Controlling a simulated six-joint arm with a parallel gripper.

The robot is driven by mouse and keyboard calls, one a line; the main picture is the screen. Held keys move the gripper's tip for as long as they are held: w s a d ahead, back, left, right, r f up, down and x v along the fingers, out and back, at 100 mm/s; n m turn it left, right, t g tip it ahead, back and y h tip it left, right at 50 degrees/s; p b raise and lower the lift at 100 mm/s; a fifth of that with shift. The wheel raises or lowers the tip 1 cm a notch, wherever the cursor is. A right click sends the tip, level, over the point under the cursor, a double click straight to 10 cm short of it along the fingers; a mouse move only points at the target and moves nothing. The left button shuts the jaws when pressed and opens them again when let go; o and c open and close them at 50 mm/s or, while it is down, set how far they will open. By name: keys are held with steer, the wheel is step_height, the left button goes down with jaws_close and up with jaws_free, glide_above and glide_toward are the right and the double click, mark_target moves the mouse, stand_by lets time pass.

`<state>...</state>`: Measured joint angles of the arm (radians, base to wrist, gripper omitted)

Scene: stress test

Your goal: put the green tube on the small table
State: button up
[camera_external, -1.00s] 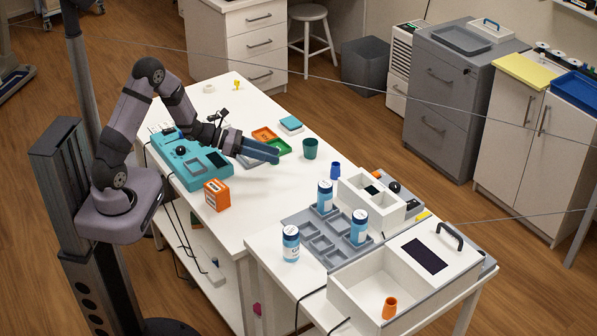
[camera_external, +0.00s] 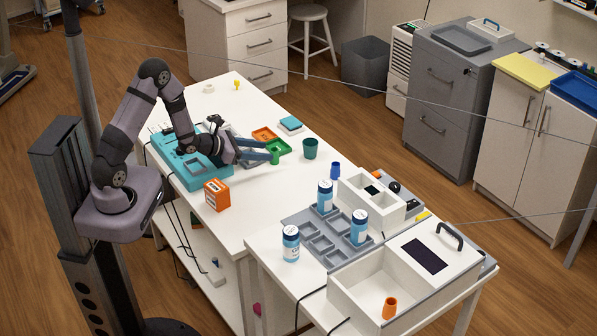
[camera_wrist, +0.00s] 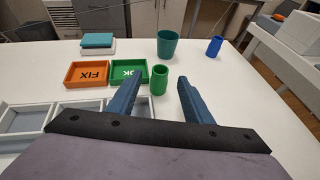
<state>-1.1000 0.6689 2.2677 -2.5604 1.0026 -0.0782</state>
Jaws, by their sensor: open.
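The green tube (camera_external: 275,158) stands upright on the long white table, beside the green tray marked OK. In the wrist view the green tube (camera_wrist: 159,81) appears between the tips of my two blue fingers. My gripper (camera_external: 267,151) is open, its fingers apart and reaching toward the tube; I cannot tell whether either finger touches it. The lower white table (camera_external: 266,245) at the front right appears to be the small table. It bears a grey compartment tray, bottles and a white box.
A teal cup (camera_external: 310,148) and a blue cup (camera_external: 335,170) stand right of the tube. The orange FIX tray (camera_wrist: 87,73) and green OK tray (camera_wrist: 129,72) lie left. An orange box (camera_external: 217,195) and teal device (camera_external: 185,160) are near my arm. Bottles (camera_external: 291,243) occupy the front table.

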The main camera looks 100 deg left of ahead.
steer(key=shift+p+x, duration=0.9)
steer(key=shift+x, duration=1.85)
jaws_close()
steer(key=shift+r, duration=0.2)
step_height(320, 180, up, 10)
steer(key=b, duration=0.1)
steer(key=shift+f, duration=0.15)
